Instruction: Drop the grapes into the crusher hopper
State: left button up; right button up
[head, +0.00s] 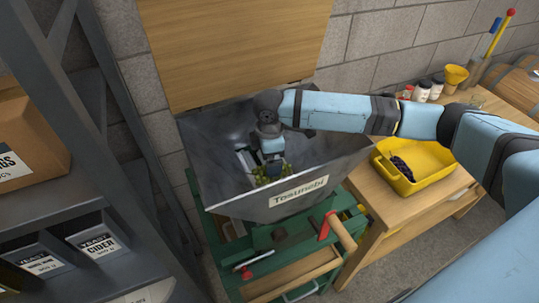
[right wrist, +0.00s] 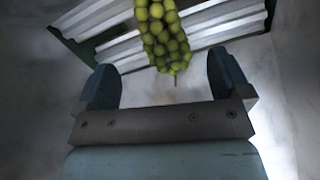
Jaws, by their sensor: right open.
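The grey metal crusher hopper (head: 228,194), labelled Tosimobi, stands in the middle of the head view. A bunch of green grapes (head: 268,177) is inside it, below my right gripper (head: 271,160), which reaches down into the hopper. In the right wrist view the green grapes (right wrist: 164,38) hang or lie just beyond the fingertips of my right gripper (right wrist: 164,72). The fingers are wide apart with nothing pressed between them. Pale ridged rollers (right wrist: 215,27) lie behind the grapes. I cannot tell whether the grapes touch them. My left gripper is out of view.
A yellow tub (head: 434,177) with a dark bunch in it stands on the wooden table (head: 452,197) at right. Jars (head: 422,91) and a yellow funnel (head: 456,76) stand behind it. A dark shelf (head: 75,210) with boxes is at left.

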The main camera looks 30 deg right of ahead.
notch_tip(320, 180, up, 14)
jog(key=shift+f+b, duration=0.15)
jog(key=shift+b, duration=0.25)
jog(key=shift+f, duration=0.1)
dwell(0.6)
